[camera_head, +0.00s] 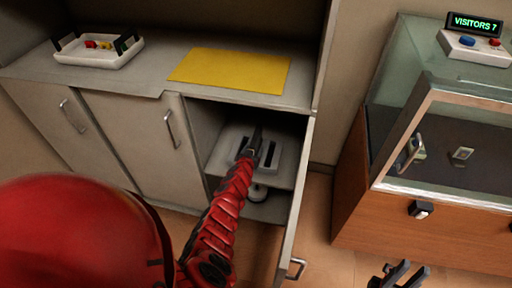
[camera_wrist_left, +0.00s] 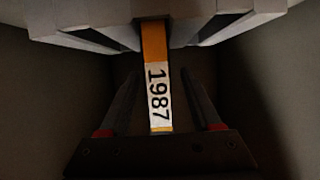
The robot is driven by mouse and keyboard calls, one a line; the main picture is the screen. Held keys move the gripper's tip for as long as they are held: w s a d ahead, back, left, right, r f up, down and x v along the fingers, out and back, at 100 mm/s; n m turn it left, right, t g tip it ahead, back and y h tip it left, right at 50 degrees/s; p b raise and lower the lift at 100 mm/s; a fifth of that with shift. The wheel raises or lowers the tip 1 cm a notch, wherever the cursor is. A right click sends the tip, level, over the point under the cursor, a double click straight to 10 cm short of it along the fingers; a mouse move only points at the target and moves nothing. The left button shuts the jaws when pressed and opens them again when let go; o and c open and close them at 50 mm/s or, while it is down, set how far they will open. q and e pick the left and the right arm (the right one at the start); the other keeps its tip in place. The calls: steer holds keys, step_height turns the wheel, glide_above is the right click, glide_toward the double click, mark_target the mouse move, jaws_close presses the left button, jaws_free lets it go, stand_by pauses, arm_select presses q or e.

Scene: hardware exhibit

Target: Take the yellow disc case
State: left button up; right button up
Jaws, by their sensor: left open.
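The yellow disc case (camera_wrist_left: 155,45) shows in the left wrist view, with its narrow edge toward me and a white label reading 1987. Its upper end meets a pale slotted holder (camera_wrist_left: 80,20). My left gripper (camera_wrist_left: 160,90) is open, with one dark finger on each side of the labelled edge and gaps between. In the head view my left gripper (camera_head: 252,145) reaches into the open cabinet at the slotted grey holder (camera_head: 285,165); I cannot make out the case there. My right gripper (camera_head: 398,273) is open and empty at the lower right, above the floor.
The open cabinet door (camera_head: 299,215) stands just right of my left arm, and the cabinet walls are close. A yellow mat (camera_head: 230,70) and a white tray (camera_head: 98,52) with small parts lie on the counter. A glass showcase (camera_head: 450,140) stands at right.

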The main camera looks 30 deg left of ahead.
arm_select(q)
steer(key=shift+w, duration=0.15)
steer(key=shift+c, duration=0.3)
jaws_close()
steer(key=shift+r, duration=0.1)
